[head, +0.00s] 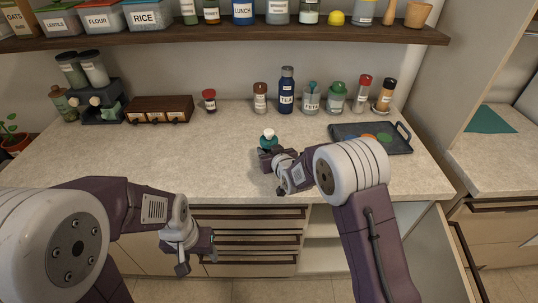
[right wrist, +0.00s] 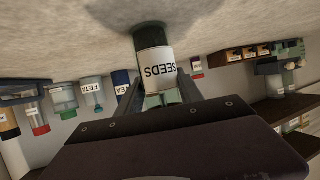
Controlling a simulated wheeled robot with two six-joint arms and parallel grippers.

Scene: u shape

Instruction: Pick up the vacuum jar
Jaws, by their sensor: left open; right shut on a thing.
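A small jar labelled SEEDS (right wrist: 155,62), with a dark end, a white label and a pale green part, stands between the fingers of my right gripper (right wrist: 161,92). In the head view, this jar (head: 268,135) shows a white top and teal sides over the middle of the counter. My right gripper (head: 270,152) is shut on it, with its lower part hidden there. I cannot tell whether its base touches the counter. My left gripper (head: 197,263) is open and empty, low in front of the drawers.
Several jars stand along the wall, among them a blue TEA bottle (head: 286,90), a FETA jar (head: 311,100) and a green-lidded jar (head: 336,97). A dark tray (head: 399,147) lies at the right. The counter's left middle is clear. A shelf (head: 200,34) hangs above.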

